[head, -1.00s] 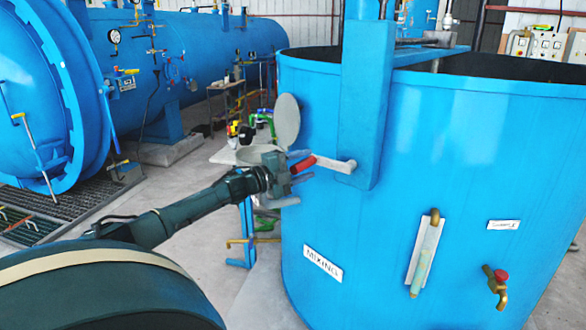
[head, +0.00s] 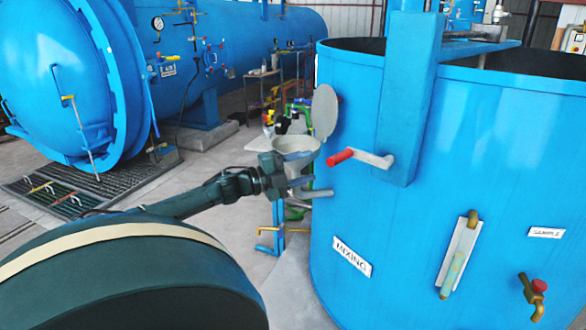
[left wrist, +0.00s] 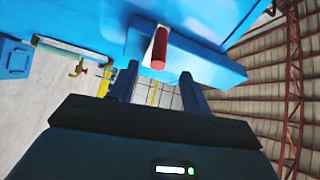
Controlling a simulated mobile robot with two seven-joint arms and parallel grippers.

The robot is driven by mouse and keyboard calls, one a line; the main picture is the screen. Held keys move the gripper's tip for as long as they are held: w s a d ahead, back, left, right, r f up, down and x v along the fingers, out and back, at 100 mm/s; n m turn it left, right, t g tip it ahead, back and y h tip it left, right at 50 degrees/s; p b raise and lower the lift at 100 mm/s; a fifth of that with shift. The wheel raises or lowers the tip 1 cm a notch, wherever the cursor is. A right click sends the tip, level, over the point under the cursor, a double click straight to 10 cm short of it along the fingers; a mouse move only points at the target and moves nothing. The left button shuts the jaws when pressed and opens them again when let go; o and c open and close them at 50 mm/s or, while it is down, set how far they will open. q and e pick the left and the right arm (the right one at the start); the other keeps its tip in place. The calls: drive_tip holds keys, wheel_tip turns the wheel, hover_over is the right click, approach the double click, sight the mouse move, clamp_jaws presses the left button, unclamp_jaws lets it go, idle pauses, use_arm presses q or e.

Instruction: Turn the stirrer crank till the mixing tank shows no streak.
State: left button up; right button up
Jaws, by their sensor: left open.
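The stirrer crank has a grey arm (head: 368,159) and a red handle (head: 341,157). It sticks out to the left from the blue upright on the mixing tank (head: 420,225). My left gripper (head: 318,187) is open and empty, a little below and left of the red handle. In the left wrist view the red handle (left wrist: 159,50) lies ahead of the gap between my open fingers (left wrist: 158,78), not held. A sight tube (head: 458,258) is on the tank's front; I cannot make out a streak clearly. The tank's inside is mostly hidden. My right gripper is not in view.
A grey funnel (head: 296,145) and a round grey lid (head: 325,112) are close behind my left gripper. A sample valve with a red knob (head: 538,286) juts from the tank's front.

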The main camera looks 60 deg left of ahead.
use_arm(q)
drive_tip(key=v, duration=0.2)
drive_tip(key=shift+s+a, duration=0.1)
drive_tip(key=shift+s, duration=0.3)
idle(0.5)
idle(0.5)
